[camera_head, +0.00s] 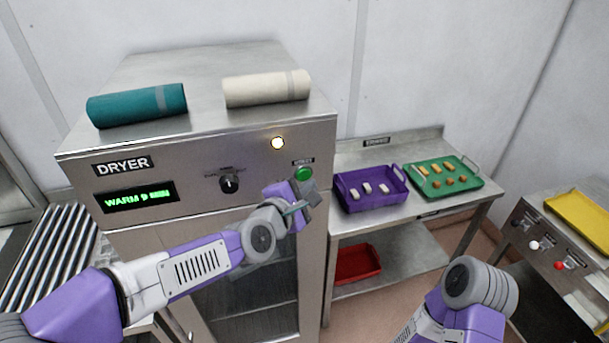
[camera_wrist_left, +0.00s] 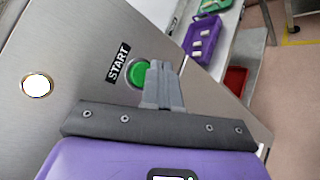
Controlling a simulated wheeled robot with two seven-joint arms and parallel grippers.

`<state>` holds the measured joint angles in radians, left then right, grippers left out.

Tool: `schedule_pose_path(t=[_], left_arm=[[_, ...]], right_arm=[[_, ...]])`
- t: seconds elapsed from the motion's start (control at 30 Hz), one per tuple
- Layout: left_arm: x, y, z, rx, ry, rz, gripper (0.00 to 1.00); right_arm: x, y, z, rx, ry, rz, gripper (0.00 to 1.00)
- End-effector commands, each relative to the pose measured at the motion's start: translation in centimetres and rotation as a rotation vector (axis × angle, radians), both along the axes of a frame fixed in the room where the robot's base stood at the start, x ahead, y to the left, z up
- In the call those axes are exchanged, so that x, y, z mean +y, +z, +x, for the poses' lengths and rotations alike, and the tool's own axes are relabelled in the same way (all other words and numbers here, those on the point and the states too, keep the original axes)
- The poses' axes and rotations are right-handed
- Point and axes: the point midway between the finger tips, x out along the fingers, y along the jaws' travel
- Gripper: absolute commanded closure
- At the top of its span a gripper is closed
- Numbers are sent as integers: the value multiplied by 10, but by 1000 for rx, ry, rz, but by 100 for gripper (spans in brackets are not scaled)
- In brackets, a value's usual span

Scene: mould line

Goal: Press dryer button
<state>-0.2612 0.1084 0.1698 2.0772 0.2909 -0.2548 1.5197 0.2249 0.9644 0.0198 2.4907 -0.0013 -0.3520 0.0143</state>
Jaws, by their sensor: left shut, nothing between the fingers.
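The steel dryer (camera_head: 200,150) stands at left centre in the head view. Its display (camera_head: 140,197) reads a green "WARM" with a number that is hard to read. The green start button (camera_head: 304,173) is at the right of the panel, and the button (camera_wrist_left: 139,73) also shows in the left wrist view under the "START" label. My left gripper (camera_head: 306,196) is shut and empty, just below and in front of the button. In the left wrist view its fingertips (camera_wrist_left: 161,68) overlap the button's right edge; I cannot tell whether they touch it. My right gripper is out of view.
A lit lamp (camera_head: 278,143) and a dark knob (camera_head: 229,183) are on the panel. Teal (camera_head: 137,105) and cream (camera_head: 266,88) rolls lie on top. A steel table to the right holds a purple tray (camera_head: 347,203) and a green tray (camera_head: 471,186).

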Motion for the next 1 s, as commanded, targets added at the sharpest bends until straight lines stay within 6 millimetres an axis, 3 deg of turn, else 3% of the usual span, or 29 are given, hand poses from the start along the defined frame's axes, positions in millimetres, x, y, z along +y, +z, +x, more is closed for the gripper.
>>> schedule_pose_path(t=[0.43, 1.0], left_arm=[[-14, 2, -41, -1, -2, 0, 100], [-15, 0, -45, 0, -2, 1, 100]], right_arm=[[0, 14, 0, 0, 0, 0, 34], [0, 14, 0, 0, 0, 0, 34]])
